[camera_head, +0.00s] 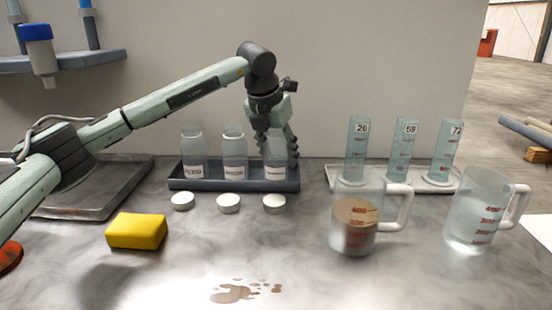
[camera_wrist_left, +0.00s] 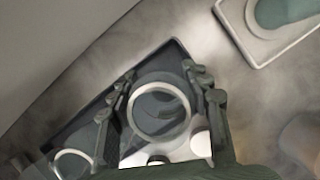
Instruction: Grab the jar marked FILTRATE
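Three glass jars with white labels stand upright in a dark tray (camera_head: 235,185): the left jar (camera_head: 193,155), the middle jar (camera_head: 233,155) and the right jar (camera_head: 276,172). The labels are too small to read surely, so I cannot tell which says FILTRATE. My left gripper (camera_head: 277,150) points down over the right jar, fingers on either side of its upper part. In the left wrist view, the round open mouth of the right jar (camera_wrist_left: 133,110) lies between the spread fingers (camera_wrist_left: 165,100). No firm grip shows. My right gripper is not in view.
Three white lids (camera_head: 228,203) lie before the tray. A yellow sponge (camera_head: 137,231) is front left, near a brown spill (camera_head: 233,294). A mug of brown liquid (camera_head: 355,240), a clear mug (camera_head: 475,220) and numbered cylinders (camera_head: 400,155) stand right. An empty metal tray (camera_head: 110,190) is left.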

